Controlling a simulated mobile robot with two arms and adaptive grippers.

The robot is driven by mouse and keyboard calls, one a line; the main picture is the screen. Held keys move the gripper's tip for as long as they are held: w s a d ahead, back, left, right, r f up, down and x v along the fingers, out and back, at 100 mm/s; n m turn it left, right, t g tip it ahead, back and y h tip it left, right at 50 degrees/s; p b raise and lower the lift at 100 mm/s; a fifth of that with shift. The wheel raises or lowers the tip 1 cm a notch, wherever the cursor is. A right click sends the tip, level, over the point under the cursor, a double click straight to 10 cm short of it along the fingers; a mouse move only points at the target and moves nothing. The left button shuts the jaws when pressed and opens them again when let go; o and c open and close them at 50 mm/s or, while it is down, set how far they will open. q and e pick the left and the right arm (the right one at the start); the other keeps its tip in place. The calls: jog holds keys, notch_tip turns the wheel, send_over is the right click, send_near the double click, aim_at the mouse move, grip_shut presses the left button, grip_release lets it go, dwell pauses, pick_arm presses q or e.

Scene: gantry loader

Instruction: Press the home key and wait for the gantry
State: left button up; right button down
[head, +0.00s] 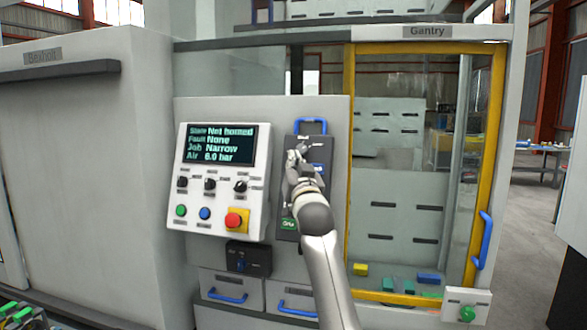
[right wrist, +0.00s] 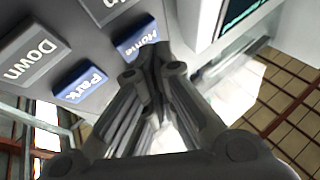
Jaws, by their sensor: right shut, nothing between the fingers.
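The blue Home key (right wrist: 137,40) shows in the right wrist view, just beyond the fingertips of my right gripper (right wrist: 152,62). That gripper is shut and empty. The fingertips overlap the key's lower edge, and I cannot tell whether they touch it. In the head view my right gripper (head: 299,152) is in front of the dark key panel (head: 326,146) and hides most of its keys. The display (head: 219,144) reads State Not homed, Fault None, Job Narrow, Air 6.0 bar. The gantry (head: 427,31) enclosure has a yellow-framed glass door. My left gripper is out of view.
Blue Park (right wrist: 80,82) and grey Down (right wrist: 33,60) keys sit beside Home. A red stop button (head: 234,221) on yellow, a blue button (head: 205,213) and a green button (head: 181,211) lie left of my arm. A blue door handle (head: 483,240) sticks out at right.

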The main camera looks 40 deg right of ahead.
jog(key=shift+w+d+f, duration=0.1)
jog(key=shift+w+d, duration=0.15)
jog(key=shift+d, duration=0.05)
dwell(0.6)
jog(key=shift+s+a, duration=0.1)
jog(key=shift+a, duration=0.05)
jog(key=shift+s+a+r, duration=0.2)
jog(key=shift+s+a, duration=0.2)
jog(key=shift+a, duration=0.05)
dwell(0.4)
jog(key=s+a, duration=0.1)
jog(key=s+a+r+p, duration=0.1)
jog(key=s+a, duration=0.1)
jog(key=shift+a+r+p, duration=0.3)
jog(key=shift+r, duration=0.05)
dwell(0.8)
